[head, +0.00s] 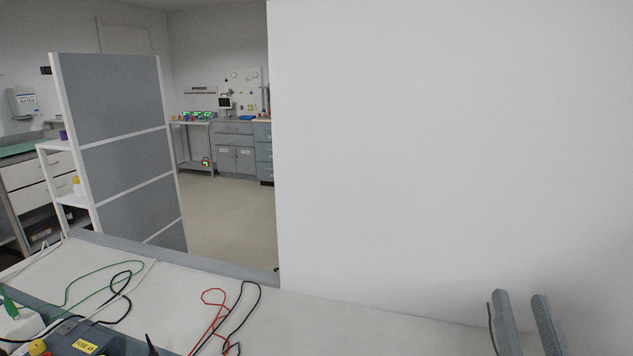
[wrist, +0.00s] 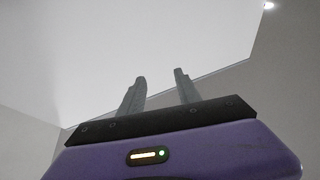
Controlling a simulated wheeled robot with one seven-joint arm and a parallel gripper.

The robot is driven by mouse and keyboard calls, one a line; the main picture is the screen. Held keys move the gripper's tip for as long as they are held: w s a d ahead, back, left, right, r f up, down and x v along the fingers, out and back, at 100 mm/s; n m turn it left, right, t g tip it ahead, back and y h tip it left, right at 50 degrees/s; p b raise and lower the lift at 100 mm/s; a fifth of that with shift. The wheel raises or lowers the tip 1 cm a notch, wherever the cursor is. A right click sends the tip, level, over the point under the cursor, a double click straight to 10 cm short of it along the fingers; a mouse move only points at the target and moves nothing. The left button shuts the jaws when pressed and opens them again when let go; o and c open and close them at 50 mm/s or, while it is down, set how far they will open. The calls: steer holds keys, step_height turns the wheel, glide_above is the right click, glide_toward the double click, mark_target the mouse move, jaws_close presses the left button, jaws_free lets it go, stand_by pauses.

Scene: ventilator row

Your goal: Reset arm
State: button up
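My gripper (head: 522,312) is at the lower right of the head view, its two grey fingers pointing up and standing apart. The wrist view shows the same gripper (wrist: 160,88) with a clear gap between the fingers and nothing between them. Behind the fingers there I see only pale wall and ceiling. The rest of my arm is out of the head view.
A white bench top (head: 300,318) runs along the bottom, with red (head: 208,298) and black leads, a green cable (head: 85,272) and a device labelled in yellow (head: 85,346). A large white wall (head: 450,150) fills the right. A grey partition (head: 115,100) stands left; open floor (head: 230,220) lies beyond.

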steer(key=s+a+f+n+g+y, duration=0.1)
steer(key=s+a+f+g, duration=0.1)
steer(key=s+f, duration=0.5)
steer(key=s+a+f+n+g+y, duration=0.1)
steer(key=s+f, duration=0.6)
steer(key=s, duration=0.7)
steer(key=s+a+f+n+g+y, duration=0.1)
steer(key=s+a+f+g+y, duration=0.1)
steer(key=s+a+f+g, duration=0.2)
steer(key=s+f, duration=0.3)
steer(key=s, duration=0.3)
steer(key=shift+s+f+n+g, duration=0.3)
steer(key=shift+s+f, duration=0.05)
steer(key=shift+s, duration=0.05)
